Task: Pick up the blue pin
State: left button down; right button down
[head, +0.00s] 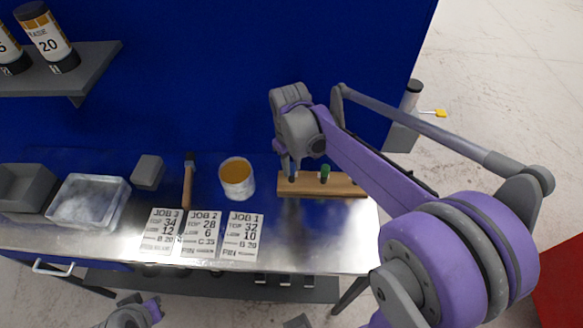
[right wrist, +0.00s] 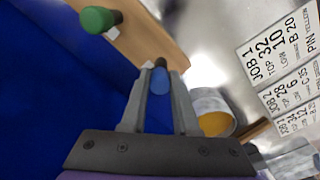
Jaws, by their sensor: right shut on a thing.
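The blue pin (right wrist: 160,82) stands between the two fingers of my right gripper (right wrist: 158,90) in the right wrist view, its dark end pointing at the wooden block (right wrist: 165,35). In the head view the right gripper (head: 289,168) reaches down over the left end of the wooden block (head: 345,187) and is shut on the pin, which is mostly hidden there. I cannot tell whether the pin is still seated in the block. A green pin (head: 325,170) stands in the block to the right. My left gripper (head: 145,312) is at the bottom edge, partly cut off and away from the bench.
An orange-topped cup (head: 237,180) stands left of the block. Several job cards (head: 200,235) lie along the front. A hammer (head: 188,180), a grey block (head: 147,172), a clear tray (head: 90,200) and a grey bin (head: 28,188) are further left. A blue wall rises behind.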

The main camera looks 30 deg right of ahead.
aim_at(292, 165)
notch_tip(292, 165, up, 10)
jog(key=shift+p, duration=0.3)
dwell(0.3)
